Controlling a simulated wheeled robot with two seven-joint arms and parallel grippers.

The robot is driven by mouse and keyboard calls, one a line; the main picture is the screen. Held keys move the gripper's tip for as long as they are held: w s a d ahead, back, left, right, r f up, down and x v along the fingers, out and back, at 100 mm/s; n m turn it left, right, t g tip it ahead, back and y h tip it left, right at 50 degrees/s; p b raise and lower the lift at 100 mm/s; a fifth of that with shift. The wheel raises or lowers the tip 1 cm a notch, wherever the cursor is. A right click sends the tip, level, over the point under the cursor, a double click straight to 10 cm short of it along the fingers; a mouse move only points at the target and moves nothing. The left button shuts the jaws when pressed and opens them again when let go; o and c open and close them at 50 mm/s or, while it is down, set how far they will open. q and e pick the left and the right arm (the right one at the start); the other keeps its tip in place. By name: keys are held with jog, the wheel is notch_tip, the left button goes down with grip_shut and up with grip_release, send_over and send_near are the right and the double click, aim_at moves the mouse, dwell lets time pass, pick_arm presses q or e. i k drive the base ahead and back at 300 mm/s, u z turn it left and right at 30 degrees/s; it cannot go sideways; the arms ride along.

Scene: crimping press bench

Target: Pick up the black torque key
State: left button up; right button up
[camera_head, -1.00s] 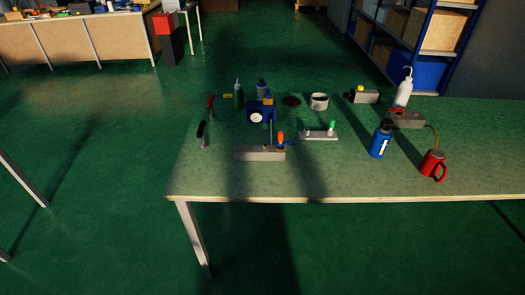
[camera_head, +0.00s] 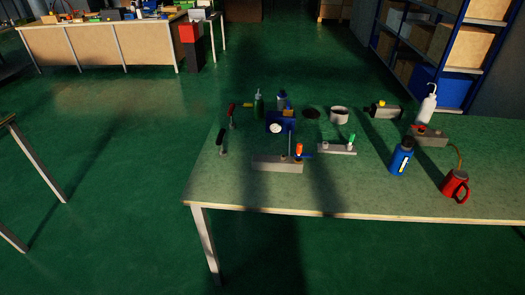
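The black torque key (camera_head: 221,141) is near the left edge of the green-topped bench (camera_head: 235,190). Its black handle points up, slightly tilted, above a small light foot at the bench top; how it is supported is too small to tell. A similar tool with a red handle (camera_head: 231,111) stands just behind it. Neither of my grippers is in view.
A grey block with an orange-topped part (camera_head: 277,164), a blue gauge unit (camera_head: 281,121) and a green bottle (camera_head: 259,104) are right of the key.

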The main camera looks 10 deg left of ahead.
aim_at(222, 153)
jog(key=u, duration=2.1)
jog(key=i, duration=1.2)
jog(key=z, duration=2.85)
